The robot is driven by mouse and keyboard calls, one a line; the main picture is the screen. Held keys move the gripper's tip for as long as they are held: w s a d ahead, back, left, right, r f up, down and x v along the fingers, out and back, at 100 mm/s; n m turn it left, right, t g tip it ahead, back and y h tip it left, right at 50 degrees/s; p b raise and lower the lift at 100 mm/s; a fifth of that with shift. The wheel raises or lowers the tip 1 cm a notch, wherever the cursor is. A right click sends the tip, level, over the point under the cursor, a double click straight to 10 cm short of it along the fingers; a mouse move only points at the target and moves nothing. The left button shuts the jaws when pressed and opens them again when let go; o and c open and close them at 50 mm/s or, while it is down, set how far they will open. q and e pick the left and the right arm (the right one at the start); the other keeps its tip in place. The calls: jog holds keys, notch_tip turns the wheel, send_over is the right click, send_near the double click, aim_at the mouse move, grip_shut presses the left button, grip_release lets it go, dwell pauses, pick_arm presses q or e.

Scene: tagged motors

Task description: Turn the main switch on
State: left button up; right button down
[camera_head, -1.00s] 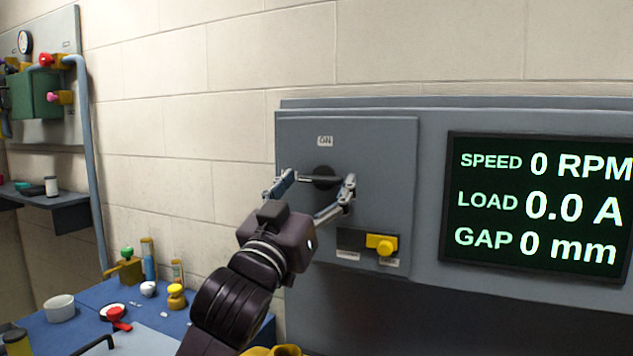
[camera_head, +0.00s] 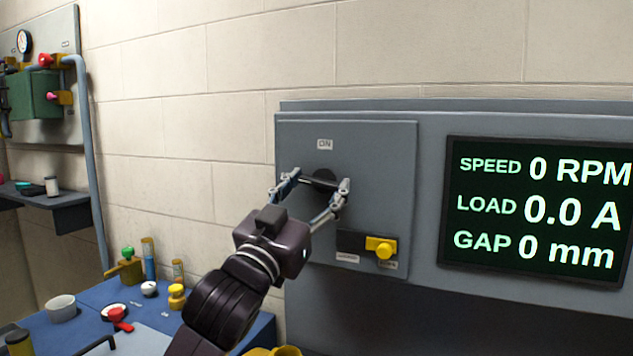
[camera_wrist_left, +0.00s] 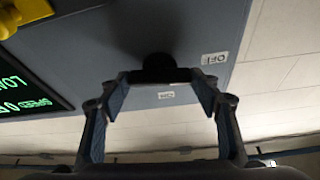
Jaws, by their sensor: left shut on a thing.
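The main switch (camera_head: 322,175) is a black rotary switch with a bar handle on a grey wall panel, under an ON label (camera_head: 325,144). Its handle lies roughly sideways, with its right end a little lower. My left gripper (camera_head: 315,187) is shut on the handle, one finger at each end. In the left wrist view the switch's dark round hub (camera_wrist_left: 155,64) shows beyond the left gripper (camera_wrist_left: 163,85). An OFF label (camera_wrist_left: 214,58) and the ON label (camera_wrist_left: 166,95) also show there. My right gripper is not in view.
A yellow knob (camera_head: 381,246) sits on the panel below and right of the switch. A display (camera_head: 540,210) reading 0 RPM, 0.0 A and 0 mm is farther right. A blue table (camera_head: 85,304) with several small items stands lower left.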

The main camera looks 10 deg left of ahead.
pick_arm(q)
jog(key=m+g+h+p, duration=0.1)
jog(key=m+p, duration=0.1)
jog(key=m, duration=0.1)
jog(key=m+g+h+p, duration=0.1)
jog(key=m+p, duration=0.2)
jog(key=m+g+h+p, duration=0.1)
jog(key=m+h+p, duration=0.1)
jog(key=m+p, duration=0.1)
jog(key=shift+a+r+m, duration=0.15)
jog(key=shift+r+m, duration=0.25)
jog(key=shift+m, duration=0.1)
jog(key=m+g+p, duration=0.1)
jog(key=m+p, duration=0.3)
jog(key=p, duration=0.1)
jog(key=m+g+p, duration=0.2)
jog(key=m+p, duration=0.1)
jog(key=p, duration=0.3)
jog(key=shift+m+h, duration=0.4)
jog(key=shift+f+m+g+p, duration=0.25)
jog(key=shift+m+g+p, duration=0.15)
jog(key=shift+m+p, duration=0.95)
jog(key=o, duration=1.2)
jog(key=shift+c, duration=0.2)
